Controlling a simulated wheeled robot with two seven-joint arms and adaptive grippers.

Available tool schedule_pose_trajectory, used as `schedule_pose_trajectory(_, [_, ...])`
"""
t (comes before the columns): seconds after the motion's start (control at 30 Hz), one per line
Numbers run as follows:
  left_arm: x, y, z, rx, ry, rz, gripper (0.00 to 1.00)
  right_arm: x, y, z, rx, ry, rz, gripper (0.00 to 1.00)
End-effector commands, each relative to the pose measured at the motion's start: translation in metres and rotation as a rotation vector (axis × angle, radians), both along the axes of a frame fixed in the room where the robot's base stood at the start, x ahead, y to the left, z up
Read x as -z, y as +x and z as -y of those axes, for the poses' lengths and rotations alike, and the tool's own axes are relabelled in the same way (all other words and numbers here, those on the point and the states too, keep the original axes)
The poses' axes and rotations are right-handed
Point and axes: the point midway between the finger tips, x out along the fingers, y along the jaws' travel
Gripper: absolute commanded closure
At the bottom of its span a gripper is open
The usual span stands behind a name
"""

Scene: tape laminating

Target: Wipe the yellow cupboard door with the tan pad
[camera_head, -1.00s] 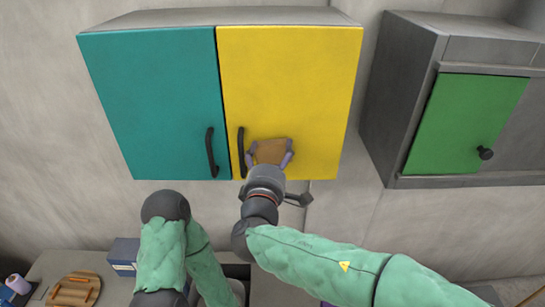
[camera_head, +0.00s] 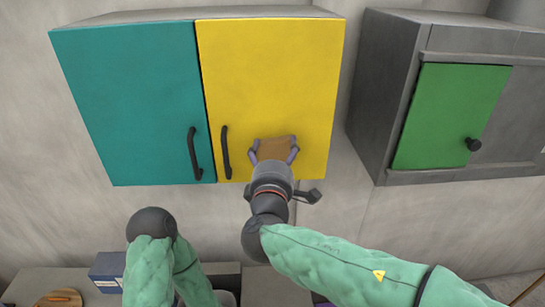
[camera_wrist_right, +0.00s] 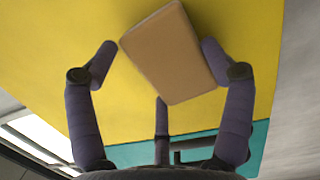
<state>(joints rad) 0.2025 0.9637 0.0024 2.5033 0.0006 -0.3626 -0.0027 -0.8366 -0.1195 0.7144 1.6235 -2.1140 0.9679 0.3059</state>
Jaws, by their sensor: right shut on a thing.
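The yellow cupboard door (camera_head: 272,75) fills the right half of the wall cupboard in the head view and also shows behind the pad in the wrist view (camera_wrist_right: 90,25). My right gripper (camera_head: 275,151) is shut on the tan pad (camera_head: 277,146), at the lower part of the yellow door, right of its black handle (camera_head: 226,153). My left gripper is not in view; only the left arm shows.
The teal door (camera_head: 130,100) with a black handle (camera_head: 194,154) adjoins on the left. A grey cupboard with a green door (camera_head: 450,115) and dark knob stands to the right, past a gap of bare wall. A counter with a blue box (camera_head: 108,270) and round wooden board (camera_head: 58,299) is below.

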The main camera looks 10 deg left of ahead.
Motion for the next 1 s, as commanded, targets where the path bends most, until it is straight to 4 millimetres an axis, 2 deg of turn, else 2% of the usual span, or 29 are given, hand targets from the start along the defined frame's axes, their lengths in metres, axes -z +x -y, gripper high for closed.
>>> schedule_pose_trajectory(0.1, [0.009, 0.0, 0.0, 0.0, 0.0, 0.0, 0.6, 0.002, 0.002, 0.0, 0.0, 0.002, 0.002, 0.47])
schedule_pose_trajectory(0.27, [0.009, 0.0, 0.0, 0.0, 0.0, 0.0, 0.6, 0.0, 0.001, -0.003, 0.0, 0.001, 0.001, 0.47])
schedule_pose_trajectory(0.73, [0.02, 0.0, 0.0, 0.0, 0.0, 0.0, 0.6, 0.001, -0.007, -0.036, -0.001, 0.001, 0.001, 0.47])
schedule_pose_trajectory(1.0, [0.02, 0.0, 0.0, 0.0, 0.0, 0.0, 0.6, 0.0, -0.008, -0.04, 0.0, 0.001, 0.0, 0.47])
